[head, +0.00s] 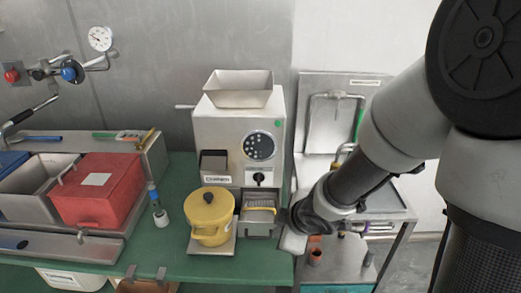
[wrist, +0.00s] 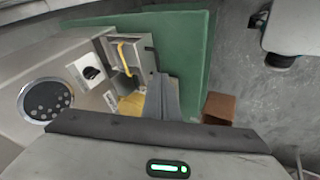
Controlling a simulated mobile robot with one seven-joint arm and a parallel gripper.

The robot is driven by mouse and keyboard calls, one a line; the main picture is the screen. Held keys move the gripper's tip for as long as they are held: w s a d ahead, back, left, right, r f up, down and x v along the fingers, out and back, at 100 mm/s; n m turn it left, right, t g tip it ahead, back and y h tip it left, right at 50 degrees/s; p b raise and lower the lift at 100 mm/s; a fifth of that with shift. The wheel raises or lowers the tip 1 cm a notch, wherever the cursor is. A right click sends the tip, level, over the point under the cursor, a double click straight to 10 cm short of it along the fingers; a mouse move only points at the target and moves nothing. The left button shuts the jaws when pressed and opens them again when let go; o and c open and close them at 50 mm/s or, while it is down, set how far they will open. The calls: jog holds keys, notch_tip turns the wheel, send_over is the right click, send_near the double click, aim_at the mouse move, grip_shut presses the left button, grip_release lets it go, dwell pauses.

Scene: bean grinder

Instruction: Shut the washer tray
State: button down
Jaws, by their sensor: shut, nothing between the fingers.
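The grey bean grinder (head: 238,135) stands on the green table. The likely washer tray, a metal tray (head: 258,228) with a yellow handle, sticks out from the lower right of its front. In the wrist view the tray (wrist: 143,55) and its yellow handle (wrist: 124,58) show beyond my fingers. My gripper (head: 284,216) is just right of the tray in the head view, shut and empty. Its grey fingers (wrist: 163,84) point toward the tray in the wrist view. Whether they touch it I cannot tell; the fingertips are hard to see in the head view.
A yellow lidded pot (head: 210,214) stands directly left of the tray. A small grey container with a blue-handled tool (head: 160,214) and a red bin (head: 97,190) are farther left. A metal cart (head: 385,205) stands to the right. Green tabletop (head: 235,268) is clear in front.

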jog(key=shift+n+g+y, duration=0.3)
jog(key=shift+n+y, duration=0.4)
jog(key=w+a+f+b, duration=0.1)
jog(key=f+b, duration=0.1)
jog(key=f, duration=0.1)
jog(key=a+f+b, duration=0.2)
jog(key=f, duration=0.2)
jog(key=w+a+f+b, duration=0.1)
jog(key=a+f+b, duration=0.1)
jog(key=f+b, duration=0.1)
jog(key=shift+w+f, duration=0.3)
jog(key=shift+f, duration=0.35)
jog(key=w+p, duration=0.1)
jog(key=w, duration=0.2)
jog(key=shift+w+d, duration=0.1)
jog(key=shift+w, duration=0.4)
